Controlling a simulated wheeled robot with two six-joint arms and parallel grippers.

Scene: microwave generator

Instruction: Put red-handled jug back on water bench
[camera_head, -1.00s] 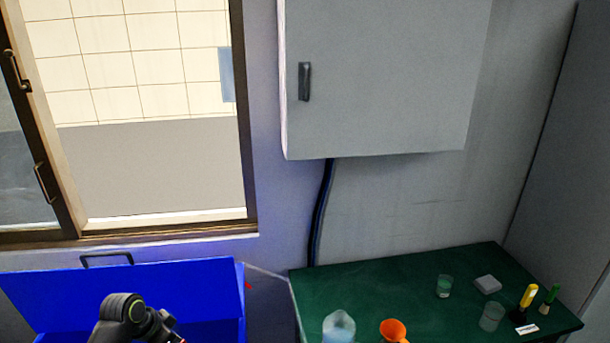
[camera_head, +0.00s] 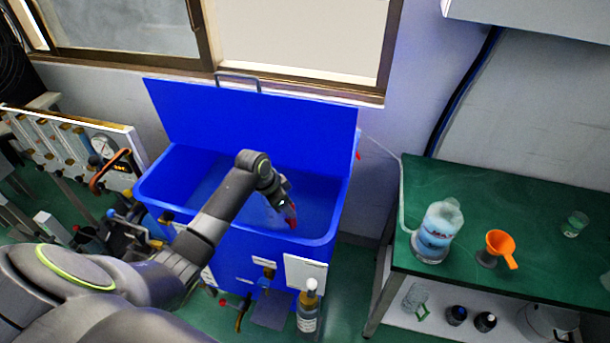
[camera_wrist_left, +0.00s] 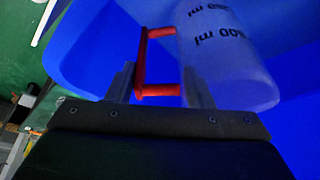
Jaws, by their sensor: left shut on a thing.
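My left gripper (camera_wrist_left: 158,78) is shut on the red handle (camera_wrist_left: 145,62) of a translucent jug (camera_wrist_left: 228,60) with black ml markings. The wrist view shows the jug beside the fingers, with blue tank walls behind it. In the head view, the left gripper (camera_head: 286,206) is over the open blue tank (camera_head: 320,238), with a bit of red handle (camera_head: 291,216) showing. The jug's body is mostly hidden there. The green-topped bench (camera_head: 530,272) stands to the right of the tank. My right gripper is not in view.
A clear bottle with blue liquid (camera_head: 437,235), an orange funnel (camera_head: 501,245) and a small beaker (camera_head: 575,224) stand on the green bench. A labelled bottle (camera_head: 308,312) stands before the tank. The tank's raised lid (camera_head: 250,120) is behind it.

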